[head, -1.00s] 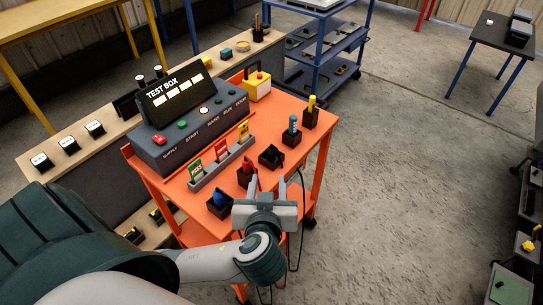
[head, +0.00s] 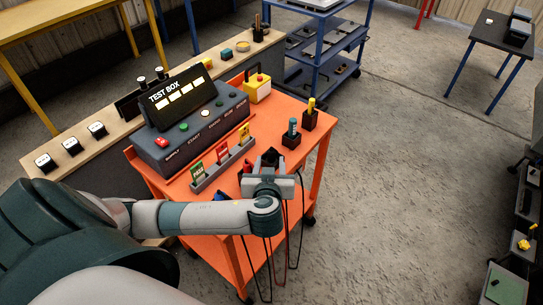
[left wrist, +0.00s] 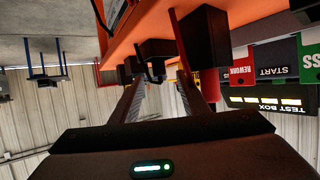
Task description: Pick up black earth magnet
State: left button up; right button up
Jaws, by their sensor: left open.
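The black earth magnet (head: 271,154) sits at its black holder on the orange cart, toward the front edge. My left gripper (head: 269,165) is open at the magnet, and its body hides part of the magnet and holder. In the left wrist view, which is upside down, the dark magnet (left wrist: 156,70) shows beyond and between the two spread fingers of my left gripper (left wrist: 162,85). I cannot tell whether a finger touches it. My right gripper is not in view.
The orange cart (head: 308,165) carries the test box (head: 190,130), a card rack (head: 222,168) and other plugs in holders. A red plug (left wrist: 208,88) is close beside one finger. Cables hang below the front edge.

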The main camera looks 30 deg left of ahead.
aim_at(271, 154)
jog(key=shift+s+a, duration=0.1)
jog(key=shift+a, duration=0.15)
pick_arm(q)
jog(key=shift+w, duration=0.1)
jog(key=shift+w+a+p, duration=0.35)
jog(key=shift+w+p, duration=0.15)
jog(key=shift+w, duration=0.05)
jog(key=p+x, duration=0.1)
jog(key=x, duration=0.2)
jog(key=shift+d, duration=0.1)
jog(key=shift+w+a+f, duration=0.2)
jog(key=shift+w+f, duration=0.1)
jog(key=shift+w, duration=0.1)
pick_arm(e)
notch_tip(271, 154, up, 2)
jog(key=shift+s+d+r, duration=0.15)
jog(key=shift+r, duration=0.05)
pick_arm(q)
grip_shut()
